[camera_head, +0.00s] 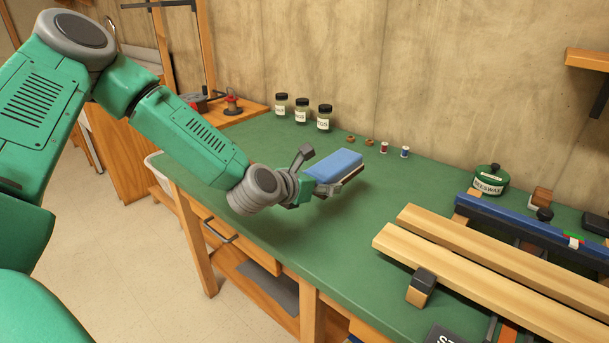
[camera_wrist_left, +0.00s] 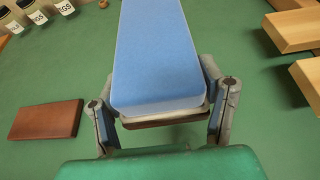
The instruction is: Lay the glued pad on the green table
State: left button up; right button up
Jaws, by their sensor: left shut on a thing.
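The pad is a long blue block (camera_head: 334,165) with a pale layer and a thin brown layer under it. My left gripper (camera_head: 312,178) is shut on the near end of the pad, which points away to the right above the green table (camera_head: 262,158). In the left wrist view the pad (camera_wrist_left: 158,55) sits between the two fingers, its blue face up. A shadow lies on the table below the gripper. The far end of the pad is cut off in the wrist view. My right gripper is not in view.
A flat brown rectangle (camera_wrist_left: 46,119) lies on the table left of the pad in the wrist view. Labelled jars (camera_head: 302,111) and small spools (camera_head: 384,147) stand along the wall. Wooden boards (camera_head: 480,255) and a blue bar fill the right side. Table around the pad is mostly clear.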

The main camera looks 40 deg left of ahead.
pick_arm(q)
jog(key=f, duration=0.5)
jog(key=shift+a+f+b, duration=0.1)
jog(key=shift+a+b, duration=0.15)
jog(key=shift+b, duration=0.15)
jog(key=shift+d+f, duration=0.3)
jog(key=shift+f, duration=0.15)
notch_tip(320, 180, down, 3)
jog(key=shift+d+f+b, duration=0.1)
jog(key=shift+d+b, duration=0.05)
jog(key=shift+b, duration=0.2)
jog(key=o, duration=1.3)
jog(key=shift+a, duration=0.35)
jog(key=shift+s+d+r, duration=0.2)
jog(key=shift+s, duration=0.25)
jog(key=p+v, duration=0.1)
jog(key=v, duration=0.9)
jog(key=shift+s+a+r+p, duration=0.1)
jog(key=shift+a+r+p, duration=0.1)
jog(key=shift+p, duration=0.1)
jog(key=shift+s+d, duration=0.1)
jog(key=shift+s, duration=0.25)
